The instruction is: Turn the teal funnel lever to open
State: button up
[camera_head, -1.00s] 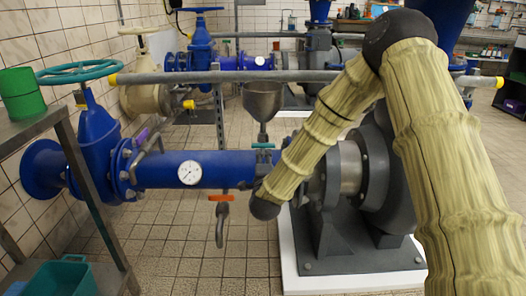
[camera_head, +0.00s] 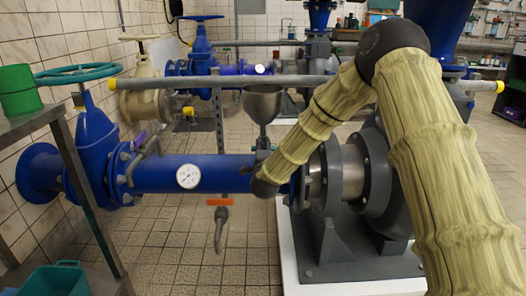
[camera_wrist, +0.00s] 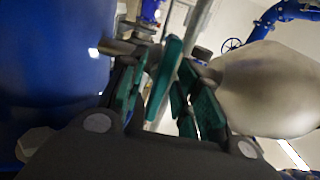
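The grey funnel (camera_head: 263,101) stands above the blue pipe (camera_head: 165,174) in the head view. Its teal lever is hidden behind my arm's end there. In the wrist view the teal lever (camera_wrist: 164,78) is a narrow upright bar between the fingers of my gripper (camera_wrist: 162,88). The fingers have teal pads and stand apart on either side of the lever, with gaps visible, so the gripper looks open around it. In the head view the gripper itself is hidden behind my arm's dark end joint. The funnel shows as a pale rounded body (camera_wrist: 265,88) right of the fingers.
An orange-handled tap (camera_head: 220,202) hangs below the blue pipe, which bears a white gauge (camera_head: 189,176). A grey pump (camera_head: 365,180) stands to the right. A metal shelf (camera_head: 84,180) stands at the left.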

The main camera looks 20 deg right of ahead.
grip_shut()
jog(key=shift+n+p, duration=0.3)
jog(key=shift+p, duration=0.2)
jog(key=n+p, duration=0.2)
jog(key=p, duration=0.1)
jog(key=shift+r+n+p, duration=0.25)
jog(key=shift+n+p, duration=0.05)
jog(key=n+p, duration=0.4)
jog(key=shift+a+p, duration=0.1)
jog(key=shift+p, duration=0.25)
jog(key=n+p, duration=0.4)
jog(key=n, duration=0.2)
jog(key=shift+f+p, duration=0.15)
jog(key=shift+p, duration=0.15)
jog(key=shift+f+n+p, duration=0.2)
jog(key=shift+n+p, duration=1.25)
jog(key=shift+n, duration=1.05)
